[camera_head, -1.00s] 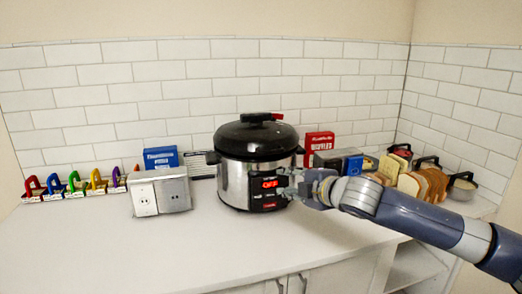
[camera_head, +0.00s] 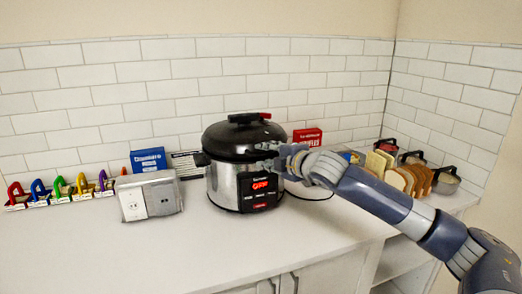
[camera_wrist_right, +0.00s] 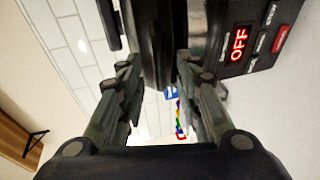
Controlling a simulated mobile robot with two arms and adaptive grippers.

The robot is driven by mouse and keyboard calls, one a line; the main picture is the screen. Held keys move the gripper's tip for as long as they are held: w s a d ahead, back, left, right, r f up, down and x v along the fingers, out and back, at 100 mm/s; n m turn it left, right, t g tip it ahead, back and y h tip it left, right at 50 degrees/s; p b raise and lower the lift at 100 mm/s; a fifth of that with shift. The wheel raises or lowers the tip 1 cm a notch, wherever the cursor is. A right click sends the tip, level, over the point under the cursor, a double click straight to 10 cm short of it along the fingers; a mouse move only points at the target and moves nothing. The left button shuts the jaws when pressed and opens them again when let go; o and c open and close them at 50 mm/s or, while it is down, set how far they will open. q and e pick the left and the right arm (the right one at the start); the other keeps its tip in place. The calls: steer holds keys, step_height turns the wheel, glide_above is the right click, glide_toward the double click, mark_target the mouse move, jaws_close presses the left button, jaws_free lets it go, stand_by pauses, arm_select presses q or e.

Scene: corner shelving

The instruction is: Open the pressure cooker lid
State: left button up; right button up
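The pressure cooker (camera_head: 225,182) stands on the counter, with a steel body, a front panel reading OFF and a domed black lid (camera_head: 225,135). The lid is on, with a black and red handle (camera_head: 248,117) on top. My right gripper (camera_head: 264,156) is at the cooker's right front, around the height of the lid's lower rim. In the right wrist view its two fingers (camera_wrist_right: 157,75) are apart, with the cooker's dark rim (camera_wrist_right: 150,40) just beyond and partly between them. I cannot tell whether they touch it. My left gripper is not in view.
A grey outlet box (camera_head: 150,196), a blue box (camera_head: 148,160) and several coloured items (camera_head: 60,188) stand to the left. A red box (camera_head: 308,137), bread slices (camera_head: 405,180) and pots (camera_head: 446,180) stand to the right. The front counter (camera_head: 200,245) is clear.

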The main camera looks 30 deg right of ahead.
mark_target(262, 154)
steer(key=shift+x, duration=1.15)
steer(key=shift+w+f+p, duration=0.1)
steer(key=shift+w+p, duration=0.25)
steer(key=shift+w, duration=0.25)
steer(key=shift+w+f, duration=0.1)
jaws_close()
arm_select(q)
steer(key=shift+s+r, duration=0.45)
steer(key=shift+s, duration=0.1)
